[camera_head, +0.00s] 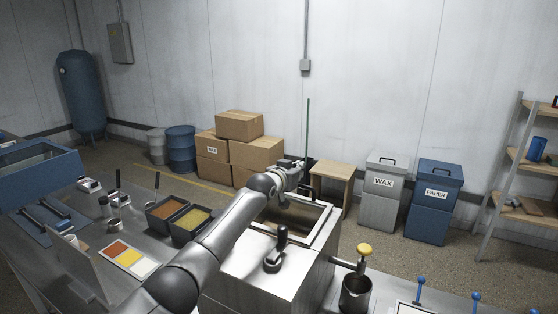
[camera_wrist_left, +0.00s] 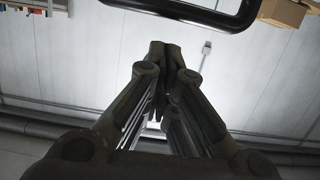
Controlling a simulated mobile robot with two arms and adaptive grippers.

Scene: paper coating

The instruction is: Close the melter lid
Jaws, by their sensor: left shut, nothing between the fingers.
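The melter (camera_head: 262,268) is a steel box with a pale-rimmed square opening in its top, which is uncovered. A thin dark green upright strip (camera_head: 308,125) rises behind the opening; it may be the raised lid seen edge-on, but I cannot tell. My left arm reaches across the melter, and my left gripper (camera_head: 303,167) is at the opening's far side, partly hidden by its wrist. In the left wrist view its fingers (camera_wrist_left: 170,52) are together and empty. A black rounded bar (camera_wrist_left: 185,14) crosses the top of that view, beyond the fingertips. My right gripper is not in view.
A black-knobbed lever (camera_head: 274,260) stands on the melter's near top. A pot (camera_head: 355,295) and a yellow-knobbed valve (camera_head: 364,250) are at its right. Two trays (camera_head: 168,212) lie left of my arm. A wooden stool (camera_head: 334,173) stands behind.

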